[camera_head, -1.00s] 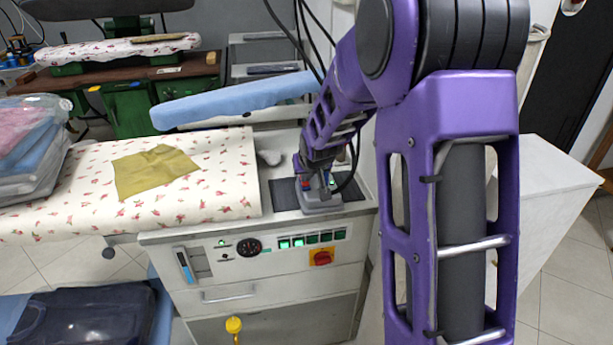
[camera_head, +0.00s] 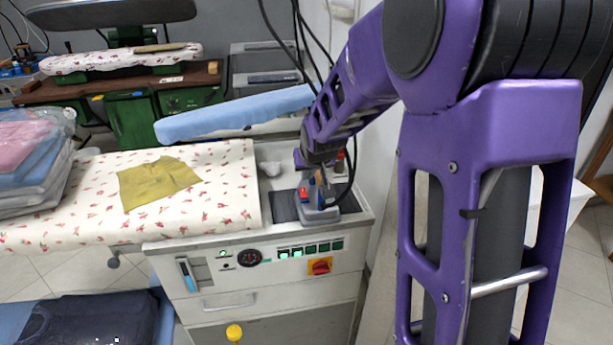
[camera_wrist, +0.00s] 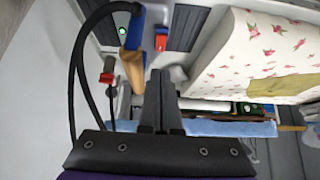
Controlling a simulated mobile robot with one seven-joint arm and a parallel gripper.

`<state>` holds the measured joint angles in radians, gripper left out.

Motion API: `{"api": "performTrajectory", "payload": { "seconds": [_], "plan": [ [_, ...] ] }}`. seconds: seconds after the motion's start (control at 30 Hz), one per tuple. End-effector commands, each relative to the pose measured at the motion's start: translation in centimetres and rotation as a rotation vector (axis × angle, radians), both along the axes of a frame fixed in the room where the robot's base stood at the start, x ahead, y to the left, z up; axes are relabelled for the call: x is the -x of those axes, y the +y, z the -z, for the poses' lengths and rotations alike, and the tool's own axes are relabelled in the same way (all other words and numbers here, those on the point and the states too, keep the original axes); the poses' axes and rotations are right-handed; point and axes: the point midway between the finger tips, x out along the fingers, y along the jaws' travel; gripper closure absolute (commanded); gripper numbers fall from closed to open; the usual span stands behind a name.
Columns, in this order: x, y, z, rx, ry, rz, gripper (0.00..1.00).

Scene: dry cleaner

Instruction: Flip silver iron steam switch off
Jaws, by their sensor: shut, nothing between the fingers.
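The silver iron (camera_head: 320,213) sits on a dark rest pad (camera_head: 283,206) at the right end of the ironing unit. A red switch (camera_head: 304,193) shows on its left side, and also in the wrist view (camera_wrist: 161,41). A small green light (camera_wrist: 122,31) is lit there, and the iron's wooden handle (camera_wrist: 132,70) with a blue part stands close to the fingers. My gripper (camera_wrist: 158,76) is shut and empty, just beside the handle. From the head camera my wrist partly covers the iron's top. I cannot tell the switch's position.
A floral ironing board (camera_head: 220,205) with an olive cloth (camera_head: 157,184) lies left of the iron. A black cord (camera_wrist: 76,70) loops beside my gripper. A blue padded arm (camera_head: 235,113) stands behind. A control panel with a red knob (camera_head: 320,266) is below.

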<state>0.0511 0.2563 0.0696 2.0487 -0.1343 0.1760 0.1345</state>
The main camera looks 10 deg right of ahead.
Motion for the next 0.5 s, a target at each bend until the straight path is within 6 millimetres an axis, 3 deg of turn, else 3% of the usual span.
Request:
{"api": "performTrajectory", "payload": {
  "seconds": [0.2, 0.5],
  "plan": [
    [3.2, 0.0, -2.5, 0.001, -0.002, 0.001, 1.0],
    [4.9, -0.1, -3.7, 0.001, 0.001, 0.001, 1.0]
  ]
}}
